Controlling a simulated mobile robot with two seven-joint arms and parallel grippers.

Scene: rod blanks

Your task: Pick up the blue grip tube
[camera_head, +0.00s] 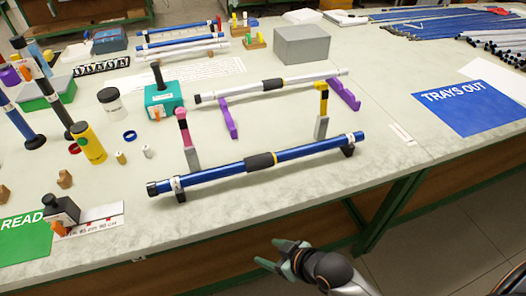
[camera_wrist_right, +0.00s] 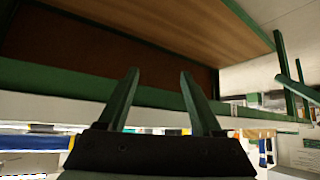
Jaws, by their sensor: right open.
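The blue grip tube (camera_head: 215,174) lies near the front edge of the table in the head view. My right gripper (camera_head: 267,253) is open and empty, in front of the table edge and apart from the tube. Its two fingers (camera_wrist_right: 160,76) also show spread in the right wrist view, facing the table's underside; the tube is not seen there. My left gripper is not in view.
A silver grip tube (camera_head: 315,78) lies behind on purple supports. A pink-topped post (camera_head: 187,128) and a yellow-topped post (camera_head: 322,108) stand just behind the blue tube. The tabletop right of the tube is mostly clear.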

